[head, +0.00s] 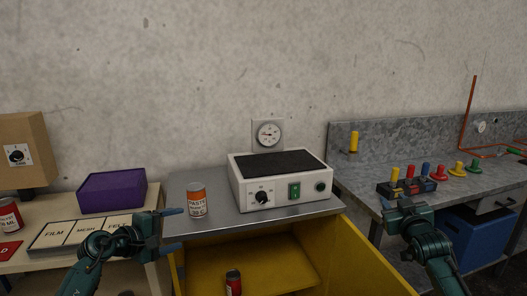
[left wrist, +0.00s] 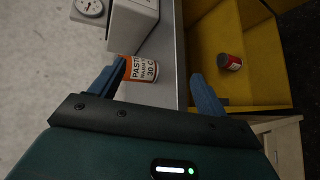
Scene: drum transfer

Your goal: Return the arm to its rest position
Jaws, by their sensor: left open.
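My left gripper (head: 172,230) is open and empty in the head view, at the left front corner of the grey-topped cabinet. In the left wrist view its two blue fingers (left wrist: 158,82) are spread wide. An orange and white paste can (head: 196,200) stands upright on the grey top, to the right of the gripper and apart from it in the head view. The can also shows in the left wrist view (left wrist: 140,72), near the left finger. My right gripper (head: 402,203) is in front of the grey bench at the right; its finger gap is not clear.
A white hotplate (head: 278,193) stands on the cabinet top (head: 220,221). A red can (head: 233,283) is inside the open yellow cabinet (head: 325,245). A purple box (head: 111,191) and labelled panels (head: 83,233) lie on the left table. Coloured pegs (head: 426,170) stand on the right bench.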

